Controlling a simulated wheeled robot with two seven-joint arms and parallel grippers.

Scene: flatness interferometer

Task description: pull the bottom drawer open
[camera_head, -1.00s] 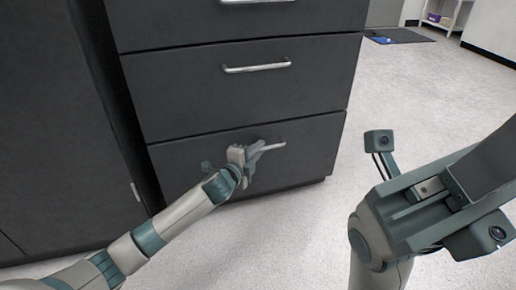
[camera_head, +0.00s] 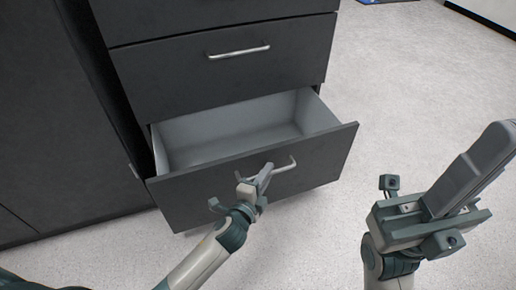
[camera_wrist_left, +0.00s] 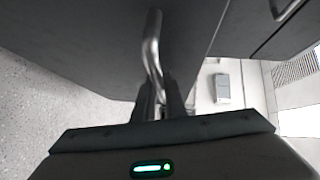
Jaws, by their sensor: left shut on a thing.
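The bottom drawer (camera_head: 320,155) of the dark cabinet stands well open, and its light grey inside is empty where I see it. Its bar handle (camera_head: 285,166) is on the front panel. My left gripper (camera_head: 266,171) is shut on the handle near its left part. In the left wrist view the handle (camera_wrist_left: 151,45) runs down between the fingers (camera_wrist_left: 160,105). My right gripper is at the lower right of the head view, away from the cabinet; its fingertips do not show clearly.
The closed drawer above (camera_head: 225,75) has its own bar handle (camera_head: 238,52). A tall dark cabinet (camera_head: 50,120) stands to the left. The pale speckled floor (camera_head: 410,90) is clear at the right. A blue item on a dark mat (camera_head: 385,2) lies at the top edge.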

